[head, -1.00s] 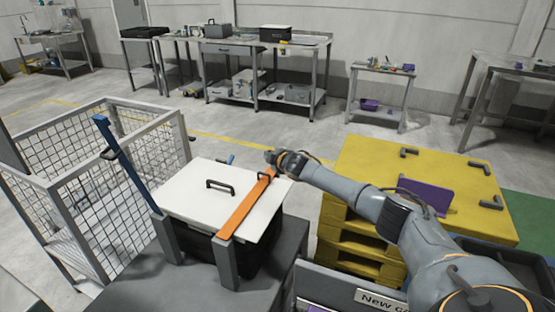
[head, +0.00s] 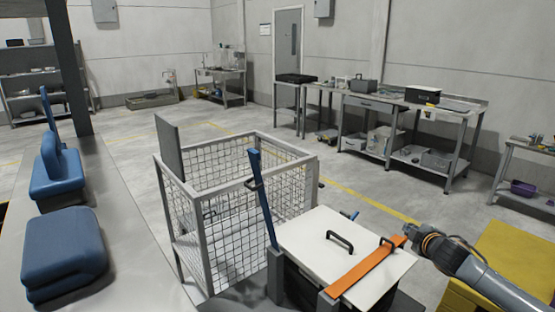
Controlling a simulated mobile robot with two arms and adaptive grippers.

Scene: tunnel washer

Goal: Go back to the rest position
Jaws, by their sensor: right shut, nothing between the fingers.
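My right gripper (head: 412,231) is at the lower right, at the far end of an orange bar (head: 364,269). It is shut with nothing held; whether it touches the bar I cannot tell. The orange bar lies across a white lid (head: 310,235) with black handles, on a dark box. A blue bar (head: 262,200) stands raised, tilted, at the lid's left side. My left gripper is out of view.
A wire mesh cage (head: 235,215) stands left of the box. A yellow stack (head: 510,255) is at the right edge.

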